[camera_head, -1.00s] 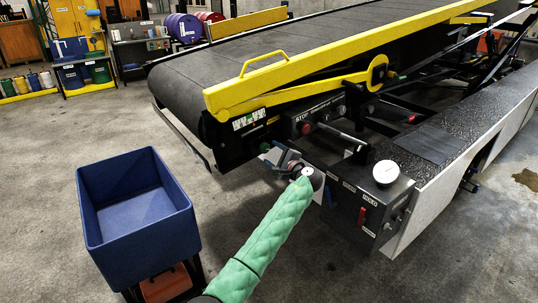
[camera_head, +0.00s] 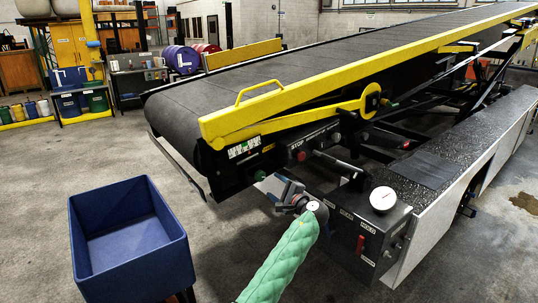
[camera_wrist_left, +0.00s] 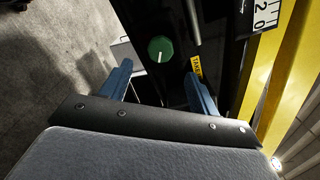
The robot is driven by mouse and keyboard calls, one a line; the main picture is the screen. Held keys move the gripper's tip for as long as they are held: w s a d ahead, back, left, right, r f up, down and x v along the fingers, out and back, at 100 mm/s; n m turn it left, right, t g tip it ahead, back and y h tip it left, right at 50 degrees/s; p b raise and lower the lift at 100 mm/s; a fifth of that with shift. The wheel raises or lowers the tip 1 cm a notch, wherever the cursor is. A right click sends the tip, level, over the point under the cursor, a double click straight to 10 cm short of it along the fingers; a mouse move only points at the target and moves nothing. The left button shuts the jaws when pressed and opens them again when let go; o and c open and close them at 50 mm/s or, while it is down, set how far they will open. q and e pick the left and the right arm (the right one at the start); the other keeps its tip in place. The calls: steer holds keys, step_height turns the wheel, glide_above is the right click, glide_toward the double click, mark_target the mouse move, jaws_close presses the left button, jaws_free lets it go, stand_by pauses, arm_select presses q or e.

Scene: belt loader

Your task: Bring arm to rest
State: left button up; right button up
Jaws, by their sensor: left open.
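My left arm (camera_head: 283,262), in a green quilted sleeve, reaches up from the bottom of the head view. My left gripper (camera_head: 272,187) is in front of the belt loader's control panel, below the yellow rail. In the left wrist view the gripper (camera_wrist_left: 160,88) has its two blue fingers spread wide with nothing held between them. A green knob (camera_wrist_left: 161,49) with a white line shows beyond the fingers on the dark panel; it also shows in the head view (camera_head: 267,149). The fingers appear apart from the knob. My right gripper is not in view.
The belt loader (camera_head: 330,60) fills the right and centre. A dark box with a round white gauge (camera_head: 383,199) stands right of my arm. A blue bin (camera_head: 130,245) is at lower left. Open concrete floor (camera_head: 60,170) lies around the bin.

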arm_select(q)
steer(key=s+a+f+n+g+h, duration=0.2)
steer(key=s+a+f+n+h, duration=0.2)
steer(key=s+f, duration=0.5)
steer(key=s+a+f+n+g+h, duration=0.35)
steer(key=s+f+n, duration=0.2)
steer(key=f, duration=0.55)
steer(key=s+a+f+n+g+h, duration=0.25)
steer(key=s+a+f+h, duration=0.2)
steer(key=s+f, duration=0.45)
steer(key=s+a+f+g, duration=0.1)
steer(key=s+a+f, duration=0.2)
steer(key=s+f, duration=0.5)
steer(key=s+a+f+n+g, duration=0.1)
steer(key=s+f, duration=0.8)
steer(key=s, duration=0.9)
steer(key=s+a+f+n+g, duration=0.1)
steer(key=s+a+f+g, duration=0.2)
steer(key=s, duration=1)
step_height(320, 180, down, 6)
steer(key=shift+s+a+r+y, duration=0.2)
steer(key=shift+s+a+y, duration=0.1)
steer(key=shift+a, duration=0.9)
